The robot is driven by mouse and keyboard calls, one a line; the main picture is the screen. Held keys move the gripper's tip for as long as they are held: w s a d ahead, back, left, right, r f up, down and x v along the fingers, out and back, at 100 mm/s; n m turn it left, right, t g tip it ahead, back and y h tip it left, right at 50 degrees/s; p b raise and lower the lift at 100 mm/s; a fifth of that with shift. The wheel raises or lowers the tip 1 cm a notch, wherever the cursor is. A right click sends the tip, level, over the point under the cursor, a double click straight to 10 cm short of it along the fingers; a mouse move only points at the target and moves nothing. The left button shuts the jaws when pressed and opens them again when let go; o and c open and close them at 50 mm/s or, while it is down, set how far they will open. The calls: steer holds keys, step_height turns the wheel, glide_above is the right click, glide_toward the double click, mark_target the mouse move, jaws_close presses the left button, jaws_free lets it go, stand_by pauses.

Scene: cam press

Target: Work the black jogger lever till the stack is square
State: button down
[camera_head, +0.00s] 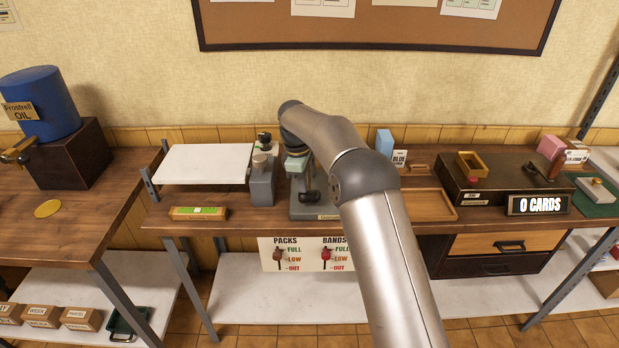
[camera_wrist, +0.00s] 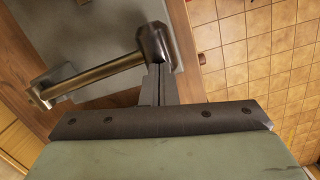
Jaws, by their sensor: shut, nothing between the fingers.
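The black jogger lever shows in the wrist view as a metal rod with a dark knob (camera_wrist: 154,44), set on a grey plate (camera_wrist: 95,30). In the head view its black knob (camera_head: 309,196) stands over the grey base of a small machine (camera_head: 309,212) on the bench. My gripper (camera_wrist: 158,72) is shut and empty, its fingertips right at the knob; I cannot tell whether they touch it. In the head view my gripper (camera_head: 302,178) is above the machine, partly behind my arm. I cannot make out a stack of cards; my arm hides part of the machine.
Left of the machine stand a grey device (camera_head: 262,180) and a white raised plate (camera_head: 205,164).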

steer(key=shift+a+r, duration=0.4)
steer(key=shift+a, duration=0.1)
steer(key=shift+f, duration=0.15)
step_height(320, 180, up, 17)
steer(key=a+p, duration=0.1)
steer(key=p, duration=0.2)
steer(key=shift+w+a+p, duration=0.2)
steer(key=shift+a+p, duration=0.2)
stand_by(0.3)
steer(key=d+f+p, duration=0.2)
steer(key=d+f, duration=0.2)
steer(key=f, duration=0.3)
steer(key=shift+s, duration=0.3)
